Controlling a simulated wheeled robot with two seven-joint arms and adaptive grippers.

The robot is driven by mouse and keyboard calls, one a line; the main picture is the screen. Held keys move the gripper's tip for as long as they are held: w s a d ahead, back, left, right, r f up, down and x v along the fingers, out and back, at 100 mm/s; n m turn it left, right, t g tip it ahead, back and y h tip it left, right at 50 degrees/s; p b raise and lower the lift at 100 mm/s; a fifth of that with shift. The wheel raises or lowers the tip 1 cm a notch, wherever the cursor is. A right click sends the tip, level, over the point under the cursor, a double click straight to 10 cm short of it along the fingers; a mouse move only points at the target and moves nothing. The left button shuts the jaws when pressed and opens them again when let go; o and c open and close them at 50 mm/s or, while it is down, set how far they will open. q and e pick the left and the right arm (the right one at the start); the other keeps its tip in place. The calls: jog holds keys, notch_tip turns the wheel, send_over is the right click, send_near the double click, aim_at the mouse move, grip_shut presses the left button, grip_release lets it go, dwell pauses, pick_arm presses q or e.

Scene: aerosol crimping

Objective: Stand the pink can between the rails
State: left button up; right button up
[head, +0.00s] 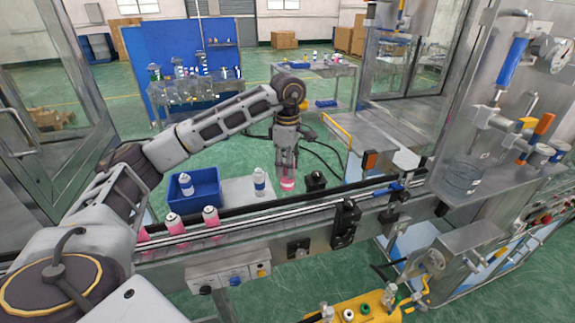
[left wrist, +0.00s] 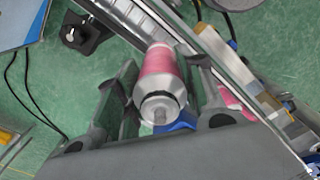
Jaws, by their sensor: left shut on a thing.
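The pink can (head: 287,184) hangs below my left gripper (head: 286,168), just behind the conveyor rails (head: 300,213). In the left wrist view the pink can (left wrist: 159,65) sits between the two fingers of my left gripper (left wrist: 165,100), its silver top and valve towards the camera. The gripper is shut on it. Its base is hard to make out, so I cannot tell whether it touches anything. The rails also cross the left wrist view (left wrist: 225,62) beside the can. My right gripper is not in view.
Several pink-and-white cans, one of them here (head: 211,217), stand on the left part of the conveyor. A blue bin (head: 207,198) holds a white-and-blue can (head: 186,185); another such can (head: 259,182) stands beside it.

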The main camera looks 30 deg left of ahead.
aim_at(287, 189)
pick_arm(q)
jog(key=shift+f, duration=0.25)
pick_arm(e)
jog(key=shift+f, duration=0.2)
pick_arm(q)
jog(key=shift+f+b, duration=0.7)
jog(key=shift+f, duration=0.1)
jog(key=shift+f+b, duration=1.6)
jog(key=shift+f, duration=1)
jog(key=shift+f+b, duration=0.35)
jog(key=shift+f, duration=0.65)
notch_tip(287, 189, down, 3)
jog(key=shift+r+b, duration=0.1)
jog(key=shift+b, duration=1.1)
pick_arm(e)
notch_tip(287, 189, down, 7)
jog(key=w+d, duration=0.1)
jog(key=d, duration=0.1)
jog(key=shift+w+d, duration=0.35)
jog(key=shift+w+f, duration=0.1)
